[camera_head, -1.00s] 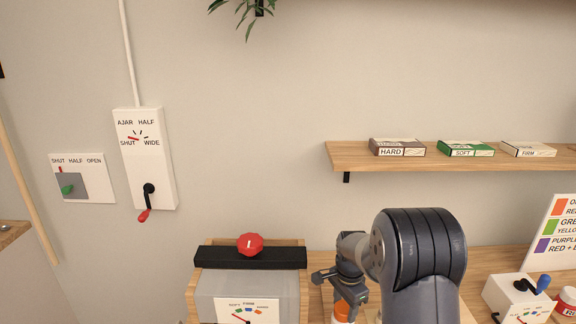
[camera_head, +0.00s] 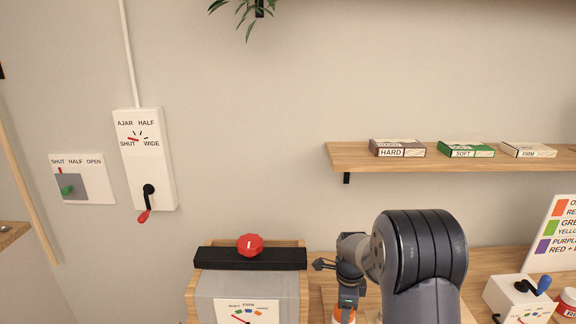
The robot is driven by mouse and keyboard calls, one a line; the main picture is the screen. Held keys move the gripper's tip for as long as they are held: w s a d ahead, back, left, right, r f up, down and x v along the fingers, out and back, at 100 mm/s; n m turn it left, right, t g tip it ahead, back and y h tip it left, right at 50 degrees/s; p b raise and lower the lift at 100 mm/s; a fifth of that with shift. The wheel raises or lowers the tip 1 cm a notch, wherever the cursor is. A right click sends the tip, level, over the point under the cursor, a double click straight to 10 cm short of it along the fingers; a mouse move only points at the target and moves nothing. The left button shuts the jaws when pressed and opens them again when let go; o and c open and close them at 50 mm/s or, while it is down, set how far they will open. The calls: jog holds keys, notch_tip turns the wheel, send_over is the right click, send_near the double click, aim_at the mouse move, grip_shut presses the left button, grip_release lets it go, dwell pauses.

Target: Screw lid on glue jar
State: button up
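My gripper (camera_head: 347,301) points down at the bottom edge of the view, left of my large dark arm link. An orange and white thing (camera_head: 344,315), which looks like the glue jar with its orange lid, shows just below it. The gripper is at the top of this thing. The fingertips are too small and too covered to tell whether they are closed on it. The lower part of the jar is cut off by the frame, and I cannot tell how the lid sits on it.
A box with a black bar, red knob (camera_head: 250,245) and dial stands left of my gripper. A white crank box (camera_head: 513,296) and a red-labelled jar (camera_head: 567,303) stand at right. A shelf (camera_head: 350,156) with small boxes is on the wall above.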

jog(key=m, duration=0.4)
dwell(0.3)
jog(key=shift+m, duration=1.1)
jog(key=m, duration=0.6)
jog(key=o, duration=1.2)
jog(key=shift+c, duration=0.2)
